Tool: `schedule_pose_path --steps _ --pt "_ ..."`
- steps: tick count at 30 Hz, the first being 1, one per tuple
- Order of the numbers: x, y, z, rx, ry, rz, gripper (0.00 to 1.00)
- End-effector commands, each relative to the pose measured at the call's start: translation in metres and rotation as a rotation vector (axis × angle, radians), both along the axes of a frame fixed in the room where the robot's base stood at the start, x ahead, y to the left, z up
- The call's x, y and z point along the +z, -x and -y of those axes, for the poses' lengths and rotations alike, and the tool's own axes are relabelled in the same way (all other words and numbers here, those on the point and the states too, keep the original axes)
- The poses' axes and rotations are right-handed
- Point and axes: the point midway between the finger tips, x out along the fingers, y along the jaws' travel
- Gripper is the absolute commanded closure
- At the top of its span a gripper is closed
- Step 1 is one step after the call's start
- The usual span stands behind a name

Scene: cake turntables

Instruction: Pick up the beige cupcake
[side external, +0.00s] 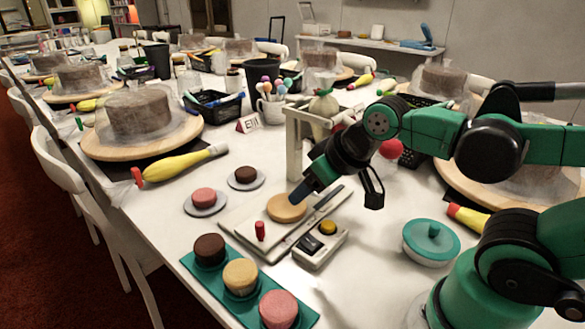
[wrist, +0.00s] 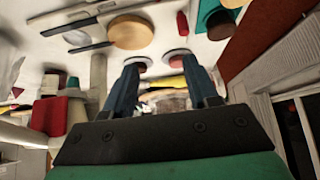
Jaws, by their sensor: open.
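The beige cupcake (side external: 240,277) stands in the middle of a teal tray (side external: 196,266), between a dark brown cupcake (side external: 209,249) and a pink cupcake (side external: 279,309). My gripper (side external: 297,194) is above a round tan disc (side external: 287,208) on a pale board, behind and to the right of the tray in the side view. In the wrist view my gripper (wrist: 160,66) has its two fingers spread apart with nothing held between them. Part of the tray (wrist: 207,12) shows at the top of that view with a dark cupcake; I cannot clearly make out the beige one there.
A small device with a yellow knob (side external: 328,228) and a red peg (side external: 259,231) are near the board. Two plated cupcakes, pink (side external: 204,195) and brown (side external: 245,174), sit to its left. A teal lidded bowl (side external: 432,240) stands right.

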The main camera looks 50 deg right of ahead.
Motion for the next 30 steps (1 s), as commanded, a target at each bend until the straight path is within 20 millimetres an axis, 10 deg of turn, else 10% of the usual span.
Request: schedule_pose_path --steps 6,19,30 --pt "0.000 0.000 0.000 0.000 0.000 0.000 0.19" --pt "-0.002 -0.005 -0.011 -0.022 0.004 -0.064 0.19" --pt "-0.024 -0.032 -0.079 -0.370 0.190 -0.209 0.19"
